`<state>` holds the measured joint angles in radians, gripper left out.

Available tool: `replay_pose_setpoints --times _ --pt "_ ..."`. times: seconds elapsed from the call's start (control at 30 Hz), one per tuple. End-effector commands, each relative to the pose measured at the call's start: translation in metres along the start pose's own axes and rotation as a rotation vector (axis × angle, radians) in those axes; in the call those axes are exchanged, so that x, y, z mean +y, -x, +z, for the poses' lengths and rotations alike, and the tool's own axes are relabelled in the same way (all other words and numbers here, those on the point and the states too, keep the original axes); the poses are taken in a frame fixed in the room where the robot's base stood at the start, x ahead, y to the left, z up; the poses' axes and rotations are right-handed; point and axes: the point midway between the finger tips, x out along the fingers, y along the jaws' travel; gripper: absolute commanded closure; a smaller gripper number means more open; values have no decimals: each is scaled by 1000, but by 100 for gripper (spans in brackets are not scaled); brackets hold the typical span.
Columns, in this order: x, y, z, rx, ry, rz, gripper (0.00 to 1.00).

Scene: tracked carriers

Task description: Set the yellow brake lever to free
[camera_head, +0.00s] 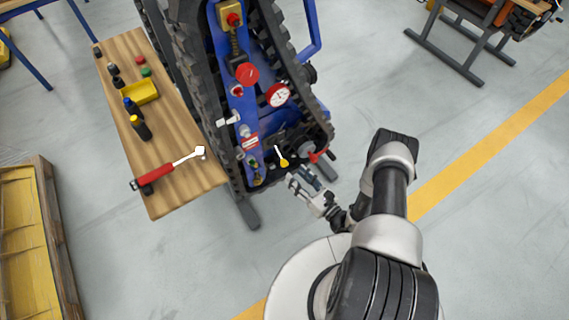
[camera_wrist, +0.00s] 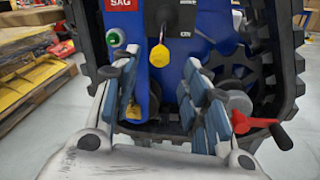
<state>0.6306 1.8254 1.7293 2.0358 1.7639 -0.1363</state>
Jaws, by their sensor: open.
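The yellow brake lever has a round yellow knob (camera_head: 284,162) on a pale stem, low on the blue panel of the tracked carrier. My gripper (camera_head: 302,184) is just below and right of the lever in the head view. In the wrist view my gripper (camera_wrist: 160,80) is open, with the knob beyond and between its blue-padded fingers. Nothing is held, and no contact with the knob shows.
A red crank handle (camera_wrist: 262,124) sticks out right of my fingers. A green button (camera_wrist: 113,39) is left of the lever. Black tracks (camera_head: 200,80) flank the blue panel (camera_head: 236,100). A wooden bench (camera_head: 180,190) with a red-handled wrench (camera_head: 168,168) stands left.

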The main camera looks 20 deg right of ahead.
Motion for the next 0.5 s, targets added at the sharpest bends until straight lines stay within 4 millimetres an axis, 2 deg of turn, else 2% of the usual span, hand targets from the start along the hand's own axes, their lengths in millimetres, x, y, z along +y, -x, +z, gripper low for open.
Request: replay_pose_setpoints --times 0.03,0.2,0.33,0.5 --pt "2 -12 -1 0 3 8 58" --pt "2 -45 -1 -1 3 7 58" --pt "1 -63 0 -1 2 4 58" --pt "0 -75 0 -1 0 1 58"
